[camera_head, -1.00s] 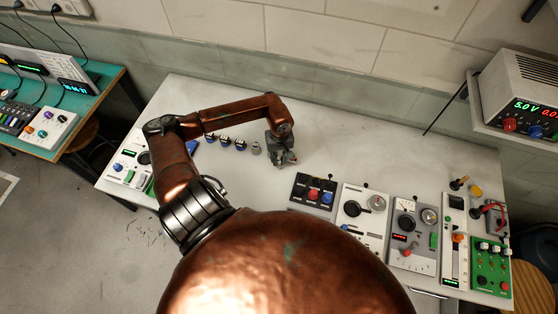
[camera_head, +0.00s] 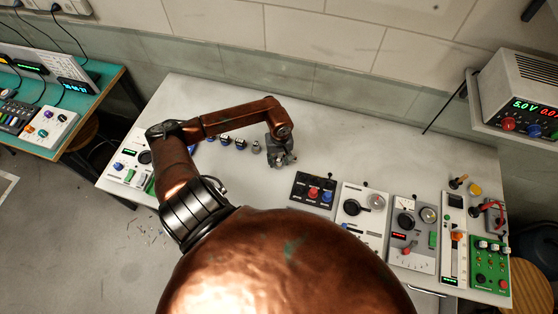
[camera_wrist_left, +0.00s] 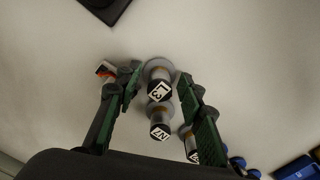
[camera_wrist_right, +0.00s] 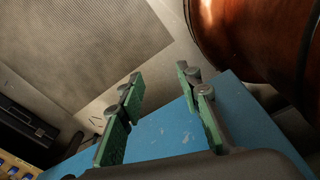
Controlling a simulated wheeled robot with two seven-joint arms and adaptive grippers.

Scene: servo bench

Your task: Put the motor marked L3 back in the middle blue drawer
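The motor marked L3 (camera_wrist_left: 158,82) stands between the fingertips of my left gripper (camera_wrist_left: 157,76) in the left wrist view. The fingers are open, with a gap on the left of the motor; contact on the right is unclear. A motor marked N7 (camera_wrist_left: 160,122) is just below it in that view. In the head view my left gripper (camera_head: 282,160) points down over the bench, right of a row of small motors (camera_head: 239,144). A blue object (camera_wrist_left: 296,168), perhaps the drawers, shows at the lower right edge. My right gripper (camera_wrist_right: 165,85) is open and empty.
Control panels (camera_head: 362,215) line the bench's front right, and another panel (camera_head: 131,167) is at its left. A power supply (camera_head: 520,95) stands at right. The bench's back middle is clear. A blue surface (camera_wrist_right: 165,135) lies below my right gripper.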

